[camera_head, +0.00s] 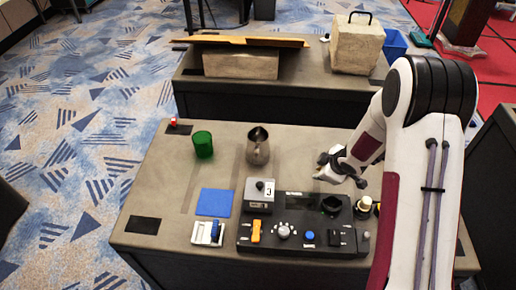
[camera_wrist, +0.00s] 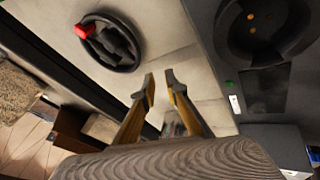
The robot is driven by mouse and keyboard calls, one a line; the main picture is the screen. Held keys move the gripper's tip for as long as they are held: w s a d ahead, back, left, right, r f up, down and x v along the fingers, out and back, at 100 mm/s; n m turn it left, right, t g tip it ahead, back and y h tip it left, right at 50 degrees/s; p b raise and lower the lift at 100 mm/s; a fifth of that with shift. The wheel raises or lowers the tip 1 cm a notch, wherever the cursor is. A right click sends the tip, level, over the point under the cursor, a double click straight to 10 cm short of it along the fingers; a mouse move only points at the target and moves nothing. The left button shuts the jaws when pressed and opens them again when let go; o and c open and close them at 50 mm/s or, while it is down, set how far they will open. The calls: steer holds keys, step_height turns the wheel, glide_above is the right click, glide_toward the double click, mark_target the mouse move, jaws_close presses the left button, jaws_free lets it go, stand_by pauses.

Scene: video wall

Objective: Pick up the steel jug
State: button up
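The steel jug (camera_head: 258,146) stands upright near the middle of the grey table, with its dark opening facing up. My gripper (camera_head: 322,168) is to the right of the jug and clear of it, above the table behind the control panel. In the wrist view its two fingers (camera_wrist: 160,84) are apart with nothing held between their tips. A small greyish patch shows low between the fingers in that view; I cannot tell whether it is the jug.
A green cup (camera_head: 203,144) stands left of the jug. A blue square (camera_head: 215,202), a white switch box (camera_head: 208,232) and a black control panel (camera_head: 300,239) lie in front. A black round item with a red knob (camera_wrist: 108,42) shows in the wrist view. Bare table surrounds the jug.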

mark_target(257, 163)
steer(key=a+n+y, duration=0.1)
steer(key=a, duration=0.1)
steer(key=w+a+f+n+y, duration=0.1)
steer(key=a, duration=0.2)
steer(key=a+f+n+y, duration=0.1)
steer(key=a, duration=0.1)
steer(key=shift+w+a+n+y, duration=0.15)
steer(key=shift+a+n+y, duration=0.15)
steer(key=shift+n+y, duration=0.1)
steer(key=s+a+r+n+y, duration=0.1)
steer(key=a+r+n+y, duration=0.3)
steer(key=a, duration=0.3)
steer(key=shift+a+r+g, duration=0.25)
steer(key=shift+r+g, duration=0.05)
steer(key=shift+r, duration=0.55)
steer(key=shift+x, duration=1.3)
steer(key=shift+x, duration=2.6)
steer(key=shift+s+a, duration=0.1)
steer(key=shift+s, duration=0.1)
steer(key=shift+c, duration=0.5)
